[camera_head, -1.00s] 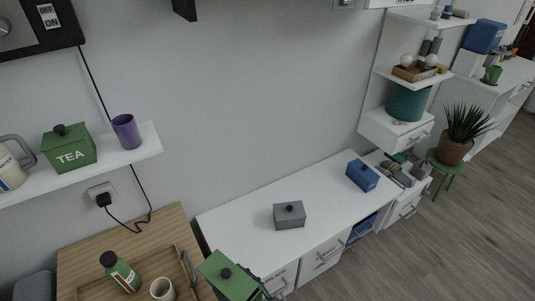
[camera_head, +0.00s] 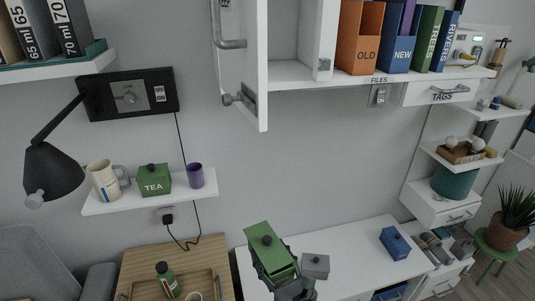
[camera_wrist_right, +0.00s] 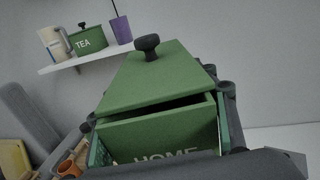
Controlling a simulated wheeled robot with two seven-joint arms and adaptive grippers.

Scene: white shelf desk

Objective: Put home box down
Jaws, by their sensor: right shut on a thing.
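The home box (camera_head: 268,257) is green with a black-knobbed lid. My right gripper (camera_head: 292,284) is shut on it. In the head view the box looks tilted and overlaps the left end of the white desk top (camera_head: 350,241); its height above the desk is hard to tell. In the right wrist view the box (camera_wrist_right: 160,135) shows part of the word HOME, and a dark gap lies under its lid (camera_wrist_right: 155,75). Dark gripper parts (camera_wrist_right: 228,105) show beside and in front of it. My left gripper is not in view.
A wooden counter with a tray (camera_head: 190,285) lies left. An open cabinet door (camera_head: 240,70) hangs above.

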